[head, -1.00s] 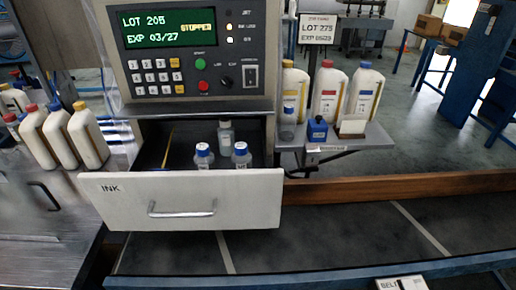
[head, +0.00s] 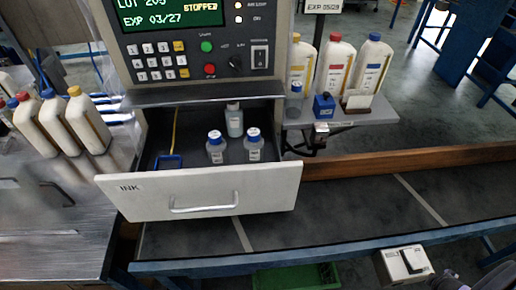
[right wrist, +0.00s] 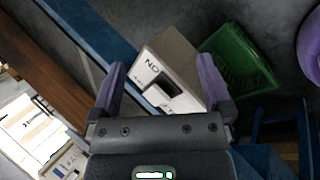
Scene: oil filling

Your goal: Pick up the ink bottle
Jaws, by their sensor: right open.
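The open drawer (head: 120,205), marked INK, holds several items. Two small clear bottles with blue caps, the left one (head: 216,150) and the right one (head: 254,147), stand upright near its front. A third bottle (head: 234,122) with a grey-green cap stands behind them. I cannot tell which is the ink bottle. My right gripper (right wrist: 161,62) is open and empty in the right wrist view, over a light switch box (right wrist: 178,62), with no bottle near it. My left gripper is not in view.
A blue-and-yellow tool (head: 168,162) lies in the drawer's left side. The printer panel (head: 200,50) rises above the drawer. Large capped bottles stand on the left bench and on the right shelf (head: 345,118). The conveyor belt (head: 340,215) runs in front. A green crate (head: 295,277) is below.

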